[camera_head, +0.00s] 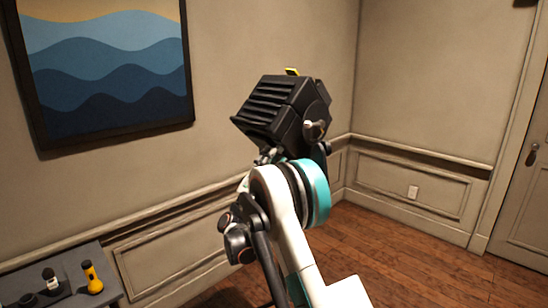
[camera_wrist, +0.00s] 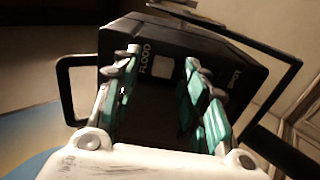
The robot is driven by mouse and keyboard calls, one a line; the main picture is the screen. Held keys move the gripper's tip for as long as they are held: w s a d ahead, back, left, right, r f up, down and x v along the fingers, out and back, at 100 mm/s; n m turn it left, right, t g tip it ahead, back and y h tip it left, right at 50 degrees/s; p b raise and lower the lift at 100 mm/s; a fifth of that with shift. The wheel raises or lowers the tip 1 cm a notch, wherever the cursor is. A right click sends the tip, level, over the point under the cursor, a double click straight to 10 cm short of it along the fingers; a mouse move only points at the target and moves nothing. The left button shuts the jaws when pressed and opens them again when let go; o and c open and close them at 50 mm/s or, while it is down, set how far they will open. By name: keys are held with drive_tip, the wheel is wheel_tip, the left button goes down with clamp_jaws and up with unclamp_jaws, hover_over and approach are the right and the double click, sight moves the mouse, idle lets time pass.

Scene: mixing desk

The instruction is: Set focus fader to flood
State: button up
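The black lamp head (camera_head: 285,110) with ridged fins is in the middle of the head view, tilted, above my white and teal arm. In the wrist view its dark panel (camera_wrist: 215,57) carries the word FLOOD on the left and SPOT on the right. A small pale square (camera_wrist: 163,68), which looks like the focus fader's cap, sits just right of FLOOD. My gripper (camera_wrist: 163,60) faces the panel with its teal fingers spread, one on each side of the pale square. Contact with it cannot be told. In the head view the fingers are hidden.
A black bracket (camera_wrist: 70,88) loops around the lamp's sides, close to my fingers. A grey desk (camera_head: 108,262) with a yellow flashlight (camera_head: 91,277) and small dark items is at the lower left. Wooden floor (camera_head: 390,250) to the right looks clear.

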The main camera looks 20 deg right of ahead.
drive_tip(key=v, duration=1)
drive_tip(key=shift+a+f, duration=0.2)
drive_tip(key=shift+a, duration=0.05)
drive_tip(key=s+d+r+g+y, duration=0.2)
drive_tip(key=s+d+r+y, duration=0.2)
drive_tip(key=d+r+y, duration=0.3)
drive_tip(key=s+d+f+m+y, duration=0.1)
drive_tip(key=s+d+f+y, duration=0.1)
drive_tip(key=s+y, duration=0.45)
drive_tip(key=s+a+f+m+y, duration=0.1)
drive_tip(key=s+a+f+y, duration=0.2)
drive_tip(key=s+a, duration=0.3)
drive_tip(key=s+a+f+m+y, duration=0.1)
drive_tip(key=s+a+f+y, duration=0.2)
drive_tip(key=s, duration=1)
drive_tip(key=s+a+f+m+y, duration=0.1)
drive_tip(key=s+a+f+y, duration=0.2)
drive_tip(key=s+a+y, duration=0.3)
drive_tip(key=s+a, duration=0.3)
drive_tip(key=shift+s+a, duration=0.25)
drive_tip(key=shift+s, duration=0.05)
idle(1.7)
